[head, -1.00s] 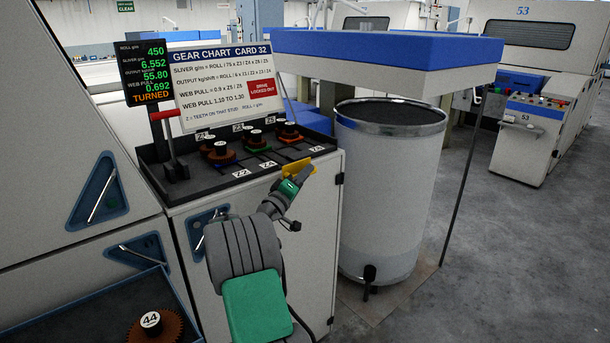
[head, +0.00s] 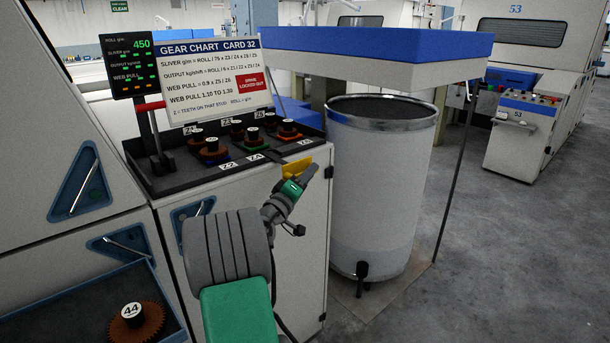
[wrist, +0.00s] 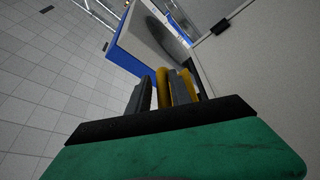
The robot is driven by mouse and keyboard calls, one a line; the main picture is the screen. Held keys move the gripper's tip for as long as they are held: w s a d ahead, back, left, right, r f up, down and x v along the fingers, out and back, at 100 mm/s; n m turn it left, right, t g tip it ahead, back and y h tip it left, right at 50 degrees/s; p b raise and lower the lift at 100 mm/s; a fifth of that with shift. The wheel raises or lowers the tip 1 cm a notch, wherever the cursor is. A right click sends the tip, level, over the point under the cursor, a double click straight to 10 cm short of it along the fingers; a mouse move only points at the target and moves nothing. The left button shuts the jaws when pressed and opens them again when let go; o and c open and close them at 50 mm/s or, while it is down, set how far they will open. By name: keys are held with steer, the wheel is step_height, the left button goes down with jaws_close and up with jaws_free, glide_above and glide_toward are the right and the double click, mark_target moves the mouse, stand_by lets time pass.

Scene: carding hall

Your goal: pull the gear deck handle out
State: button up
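The yellow gear deck handle (head: 297,166) is at the front right edge of the gear deck (head: 222,172), which carries several toothed gears on studs. My gripper (head: 307,173) is at the handle, coming from the front. In the wrist view the yellow handle (wrist: 163,88) stands between the two grey fingers, with more yellow just beyond the right finger.
A red-handled lever (head: 152,106) and a gear chart (head: 212,82) stand at the deck's back. A tray (head: 68,312) with gear 44 is at lower left. A tall can (head: 380,190) under a blue-edged table (head: 375,42) is close on the right. Floor beyond is clear.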

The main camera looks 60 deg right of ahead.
steer(key=shift+w, duration=0.2)
steer(key=shift+a+f, duration=0.1)
steer(key=shift+a, duration=0.3)
steer(key=b+v, duration=0.2)
steer(key=v, duration=0.5)
steer(key=shift+s, duration=0.1)
